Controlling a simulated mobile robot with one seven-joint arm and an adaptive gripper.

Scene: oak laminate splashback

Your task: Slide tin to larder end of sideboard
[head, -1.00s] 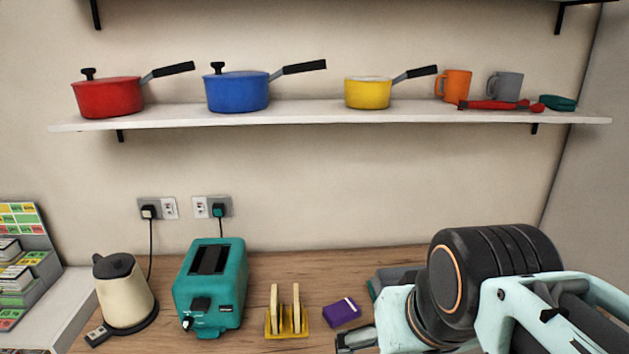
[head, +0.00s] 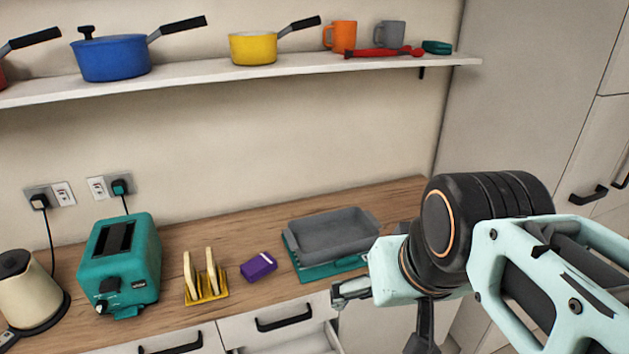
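A grey rectangular tin (head: 332,234) sits on a teal flat item, perhaps a board or scale (head: 335,268), near the right part of the wooden sideboard (head: 215,235). The tall pale larder-like cabinet (head: 525,95) stands beyond the sideboard's right end. My gripper (head: 352,291) is in front of the tin at the sideboard's front edge, apart from the tin as far as I can see. Its fingers are mostly hidden by my arm, so I cannot tell whether it is open or shut.
A purple box (head: 259,266), yellow toast rack (head: 207,290), teal toaster (head: 122,265) and cream kettle (head: 28,295) stand left of the tin. A drawer (head: 290,341) below the front edge looks partly open. The shelf (head: 215,75) above holds pans and mugs. Bare wood shows right of the tin.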

